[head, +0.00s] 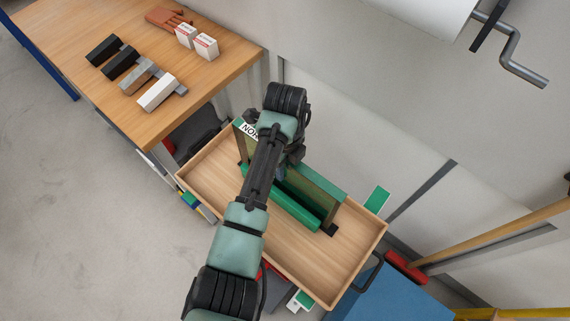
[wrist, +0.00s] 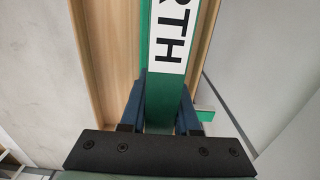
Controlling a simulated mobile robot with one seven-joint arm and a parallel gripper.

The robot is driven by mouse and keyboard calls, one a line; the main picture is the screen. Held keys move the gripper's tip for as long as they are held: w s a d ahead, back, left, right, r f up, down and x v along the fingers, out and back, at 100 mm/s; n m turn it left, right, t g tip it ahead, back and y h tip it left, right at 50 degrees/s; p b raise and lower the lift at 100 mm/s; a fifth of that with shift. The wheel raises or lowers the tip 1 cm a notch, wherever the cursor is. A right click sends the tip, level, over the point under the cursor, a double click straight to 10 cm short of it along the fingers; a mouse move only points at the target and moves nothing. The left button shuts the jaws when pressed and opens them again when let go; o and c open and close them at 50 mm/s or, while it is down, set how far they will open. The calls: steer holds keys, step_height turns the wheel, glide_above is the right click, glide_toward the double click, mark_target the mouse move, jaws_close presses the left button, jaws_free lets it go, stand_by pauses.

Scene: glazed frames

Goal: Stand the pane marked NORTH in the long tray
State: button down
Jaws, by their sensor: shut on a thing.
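The pane marked NORTH (head: 329,188) has a green frame and amber-looking glass. Its white label reads "NOR" in the head view, and "RTH" shows in the wrist view (wrist: 170,35). My gripper (wrist: 163,88) is shut on the frame's top bar, a blue finger on each side. In the head view my arm hides the pane's middle and most of the gripper. The pane is upright, lengthwise over the long wooden tray (head: 348,287). A green bar (head: 292,204) and a black foot (head: 331,230) show in the tray beside it. I cannot tell whether the pane's lower edge rests.
A wooden workbench (head: 215,75) at upper left carries several blocks, two small white boxes (head: 205,46) and a brown glove (head: 168,19). A wall runs behind the tray. A red-headed broom (head: 405,268) and a blue surface (head: 395,295) lie at lower right.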

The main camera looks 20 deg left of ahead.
steer(key=shift+w+f+b, duration=0.1)
steer(key=shift+f+b, duration=0.35)
steer(key=shift+f, duration=0.15)
stand_by(0.9)
steer(key=c, duration=0.6)
jaws_free()
steer(key=shift+o, duration=0.2)
steer(key=shift+s+f, duration=0.2)
steer(key=shift+f, duration=0.05)
step_height(320, 180, up, 13)
steer(key=shift+w+r+p, duration=0.1)
steer(key=shift+r+p, duration=0.1)
steer(key=shift+p, duration=0.85)
